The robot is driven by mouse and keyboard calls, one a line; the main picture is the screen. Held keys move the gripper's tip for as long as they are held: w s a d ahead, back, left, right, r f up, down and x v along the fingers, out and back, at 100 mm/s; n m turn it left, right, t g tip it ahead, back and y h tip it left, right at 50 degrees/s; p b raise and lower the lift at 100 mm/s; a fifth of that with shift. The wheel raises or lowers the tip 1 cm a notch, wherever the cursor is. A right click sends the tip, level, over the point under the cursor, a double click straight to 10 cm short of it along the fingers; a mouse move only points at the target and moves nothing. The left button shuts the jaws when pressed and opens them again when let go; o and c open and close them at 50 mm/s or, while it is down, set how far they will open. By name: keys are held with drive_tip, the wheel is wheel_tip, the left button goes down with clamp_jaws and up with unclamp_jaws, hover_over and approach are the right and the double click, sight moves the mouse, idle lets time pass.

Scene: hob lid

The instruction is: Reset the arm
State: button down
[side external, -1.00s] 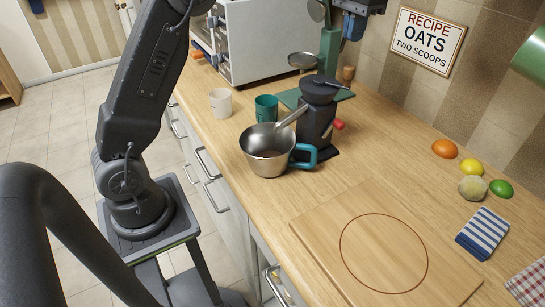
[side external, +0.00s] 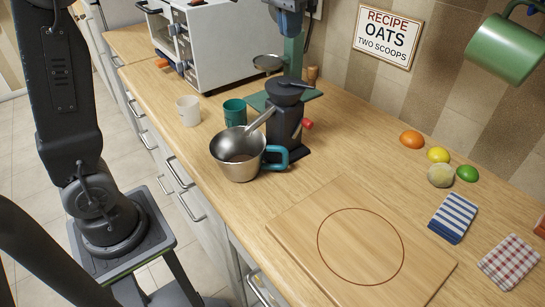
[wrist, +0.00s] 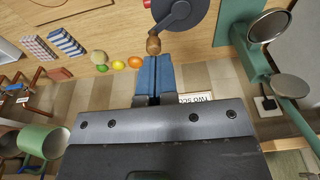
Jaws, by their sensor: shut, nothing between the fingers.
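My gripper (wrist: 157,62) is shut and empty, its two blue fingers pressed together in the wrist view. In that view the fingertips line up with the wooden knob (wrist: 153,45) of a dark crank; I cannot tell how far apart they are. In the side view only part of the gripper may show at the top edge, so its place there is unclear. The steel pot (side external: 238,155) with a teal handle stands upright on the counter beside the black grinder (side external: 287,115).
A white cup (side external: 188,111) and a teal cup (side external: 234,112) stand behind the pot. A wooden board (side external: 420,275) lies in front, bare. Fruit (side external: 411,140) and folded cloths (side external: 453,218) lie right. A green mug (side external: 505,48) hangs upper right.

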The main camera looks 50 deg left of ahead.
drive_tip(key=s+f+t, duration=0.2)
drive_tip(key=s+f, duration=0.3)
drive_tip(key=s, duration=0.5)
drive_tip(key=s+d+f+t, duration=0.1)
drive_tip(key=s+f+t, duration=0.1)
drive_tip(key=s+f, duration=0.4)
drive_tip(key=s, duration=0.5)
drive_tip(key=shift+s+d+f, duration=0.2)
drive_tip(key=shift+s+d, duration=0.1)
